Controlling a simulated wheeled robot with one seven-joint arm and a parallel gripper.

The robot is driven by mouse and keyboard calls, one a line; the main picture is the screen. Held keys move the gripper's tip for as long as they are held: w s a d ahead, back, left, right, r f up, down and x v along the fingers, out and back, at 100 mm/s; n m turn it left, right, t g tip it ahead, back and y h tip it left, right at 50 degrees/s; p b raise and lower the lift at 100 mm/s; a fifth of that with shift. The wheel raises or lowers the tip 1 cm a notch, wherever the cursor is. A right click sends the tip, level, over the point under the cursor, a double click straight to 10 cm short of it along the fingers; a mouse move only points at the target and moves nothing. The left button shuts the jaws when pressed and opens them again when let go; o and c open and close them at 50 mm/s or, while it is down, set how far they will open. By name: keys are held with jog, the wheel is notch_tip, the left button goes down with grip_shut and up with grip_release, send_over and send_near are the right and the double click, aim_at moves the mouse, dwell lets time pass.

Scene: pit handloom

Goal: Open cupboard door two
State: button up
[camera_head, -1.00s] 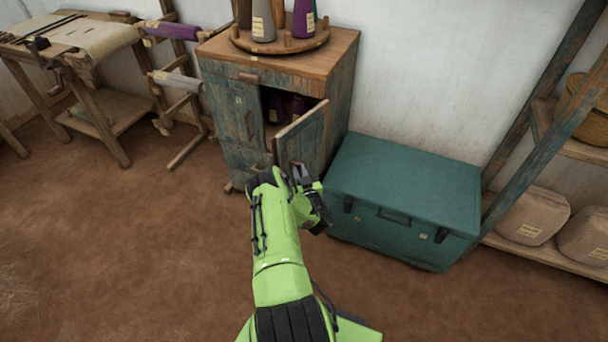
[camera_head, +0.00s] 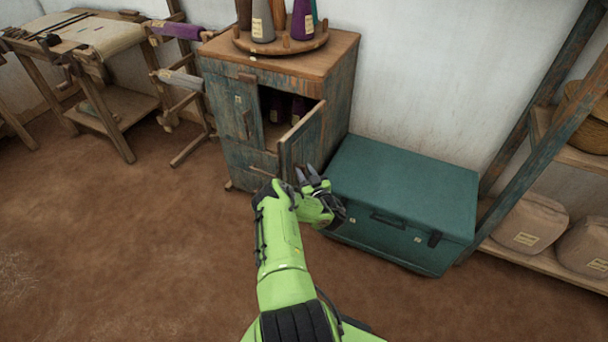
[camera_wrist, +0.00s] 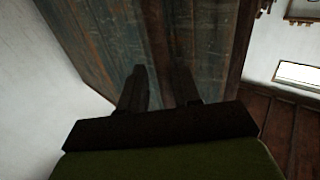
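The wooden cupboard (camera_head: 340,95) has worn blue-green paint and stands against the wall. Its right door (camera_head: 302,137) is swung partly out, with dark bottles or cones showing inside the opening (camera_head: 280,108). Its left door (camera_head: 233,112) is shut. My gripper (camera_head: 307,172) is just in front of the open door's lower outer part, fingers apart with nothing seen between them. In the wrist view the two dark fingers (camera_wrist: 160,90) point at a blue-green painted panel (camera_wrist: 100,45). Whether they touch it I cannot tell.
A teal chest (camera_head: 405,190) stands right of the cupboard, close to my gripper. A round tray (camera_head: 257,47) with cones sits on the cupboard top. A rack with sacks (camera_head: 530,222) is at the right, loom frames at the left. The floor in front is clear.

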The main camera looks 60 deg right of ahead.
jog(key=shift+o, duration=0.3)
jog(key=shift+f, duration=0.1)
jog(key=p+v, duration=1.2)
jog(key=v, duration=0.3)
jog(key=shift+s+a, duration=0.2)
